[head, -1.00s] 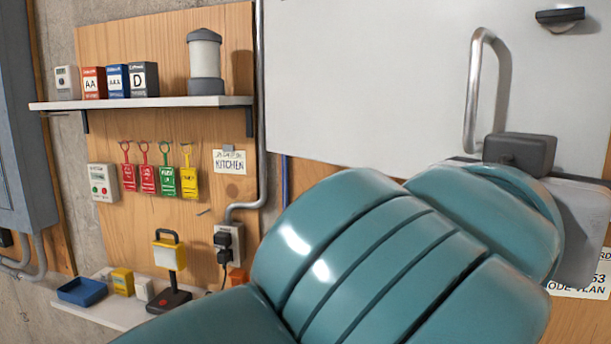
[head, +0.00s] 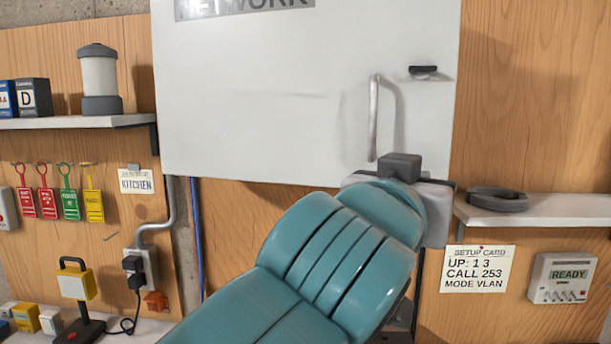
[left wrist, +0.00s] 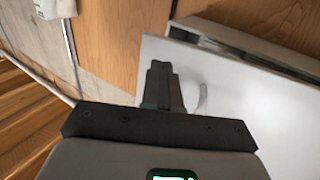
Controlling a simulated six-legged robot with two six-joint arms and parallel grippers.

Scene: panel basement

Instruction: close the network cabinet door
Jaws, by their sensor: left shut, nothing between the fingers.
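The network cabinet door (head: 270,110) is a large white panel in the head view, with a cut-off NETWORK label at the top. Its upright metal handle (head: 373,118) is near its right side, with a dark latch (head: 430,71) to the upper right. My teal left arm reaches up to just below the handle; its fingers are hidden there. In the left wrist view my left gripper (left wrist: 160,68) is shut and empty, its fingertips over the white door (left wrist: 240,110) near the pale handle (left wrist: 201,100). A dark gap shows between the door and a white strip behind it. My right gripper is out of view.
A shelf (head: 560,209) with a dark object (head: 497,199) stands right of my wrist. A setup card (head: 478,268) and a READY box (head: 562,279) are below it. Tags, a lamp (head: 76,285) and another shelf (head: 70,122) are on the left.

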